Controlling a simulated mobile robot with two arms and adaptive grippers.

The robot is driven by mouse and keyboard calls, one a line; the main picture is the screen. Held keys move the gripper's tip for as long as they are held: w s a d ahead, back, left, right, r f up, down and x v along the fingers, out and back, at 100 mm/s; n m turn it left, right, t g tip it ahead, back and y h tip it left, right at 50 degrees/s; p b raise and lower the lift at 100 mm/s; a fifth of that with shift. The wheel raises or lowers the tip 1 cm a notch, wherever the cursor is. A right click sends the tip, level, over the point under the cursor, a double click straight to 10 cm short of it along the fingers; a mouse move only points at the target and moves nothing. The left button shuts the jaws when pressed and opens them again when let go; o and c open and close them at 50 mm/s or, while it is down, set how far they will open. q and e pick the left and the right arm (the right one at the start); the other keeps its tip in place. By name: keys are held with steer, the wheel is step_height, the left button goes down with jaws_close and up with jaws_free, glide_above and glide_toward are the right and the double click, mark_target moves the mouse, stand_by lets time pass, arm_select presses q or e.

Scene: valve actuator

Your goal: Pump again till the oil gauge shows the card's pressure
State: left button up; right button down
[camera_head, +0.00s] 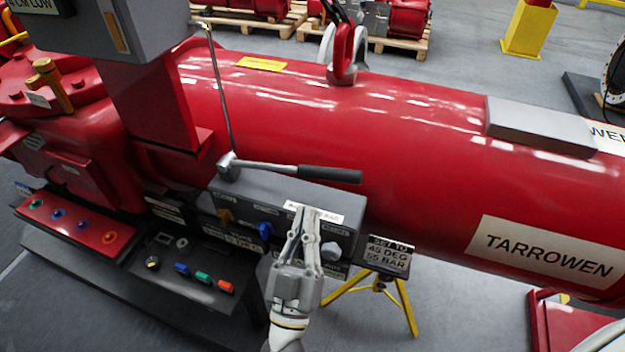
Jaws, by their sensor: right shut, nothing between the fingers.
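The hand pump is a dark grey block (275,200) on the front of the red actuator. Its lever (330,174) has a black grip and lies nearly level, pointing right. My right gripper (308,213) is shut and empty in front of the block's front face, below the lever and apart from it. It covers part of a white label (328,216) and the face behind. The card (388,256) on a yellow stand reads "SET TO 45 DEG 55 BAR". I cannot make out an oil gauge reading. My left gripper is not in view.
The red cylinder (400,130) marked "TARROWEN" fills the middle. A blue knob (265,230) and a yellow-brown knob (225,216) sit on the block's face. A panel with coloured buttons (203,278) lies lower left. A thin upright rod (220,90) rises behind the lever.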

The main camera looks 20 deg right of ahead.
step_height(320, 180, up, 5)
steer(key=p, duration=0.2)
glide_above(322, 173)
steer(key=s+a, duration=0.2)
steer(key=s, duration=0.2)
steer(key=f+b, duration=0.1)
steer(key=w+d+f+b, duration=0.1)
steer(key=shift+b, duration=0.4)
steer(key=shift+d+f+b, duration=0.3)
steer(key=shift+f+b, duration=0.4)
steer(key=shift+b, duration=0.1)
steer(key=f+m+h+b, duration=0.1)
steer(key=f, duration=0.1)
steer(key=f+m+g+h+b, duration=0.1)
steer(key=m+b, duration=0.1)
steer(key=f+m+h+b, duration=0.1)
steer(key=f+b, duration=0.1)
steer(key=shift+s+d+f+m+g, duration=0.3)
steer(key=shift+d, duration=0.1)
steer(key=shift+r, duration=0.1)
